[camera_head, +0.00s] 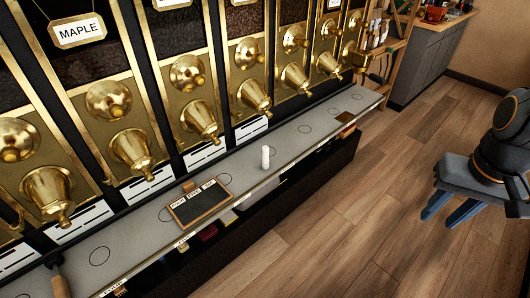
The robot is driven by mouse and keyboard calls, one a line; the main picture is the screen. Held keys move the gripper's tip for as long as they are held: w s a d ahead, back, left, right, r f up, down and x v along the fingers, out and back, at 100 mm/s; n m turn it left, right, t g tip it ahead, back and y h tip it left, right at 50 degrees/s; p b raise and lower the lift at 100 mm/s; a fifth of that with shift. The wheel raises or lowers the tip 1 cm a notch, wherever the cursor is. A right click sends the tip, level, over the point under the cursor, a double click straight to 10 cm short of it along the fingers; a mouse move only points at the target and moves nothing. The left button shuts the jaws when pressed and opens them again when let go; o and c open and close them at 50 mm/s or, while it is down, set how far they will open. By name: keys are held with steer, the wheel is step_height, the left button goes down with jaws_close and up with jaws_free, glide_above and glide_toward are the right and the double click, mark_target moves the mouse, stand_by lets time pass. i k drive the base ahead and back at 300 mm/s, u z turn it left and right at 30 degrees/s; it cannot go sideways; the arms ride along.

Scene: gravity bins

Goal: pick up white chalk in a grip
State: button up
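The white chalk (265,157) is a short white cylinder. It stands upright on the grey counter ledge (290,143) below the brass dispensers, right of the small chalkboard. My gripper (448,214) is at the right edge of the view, over the wooden floor and well apart from the chalk. Its two blue fingers are spread with a gap between them, and nothing shows in the gap.
A small framed chalkboard (200,203) lies on the ledge left of the chalk. Brass spouts (253,95) hang over the back of the ledge. A wooden handle (60,285) is at the lower left. The wooden floor (370,200) between ledge and gripper is clear.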

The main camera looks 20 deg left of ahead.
mark_target(265, 149)
steer(key=u, duration=0.45)
steer(key=i, duration=0.8)
steer(key=u, duration=0.9)
steer(key=i, duration=0.35)
steer(key=u, duration=0.25)
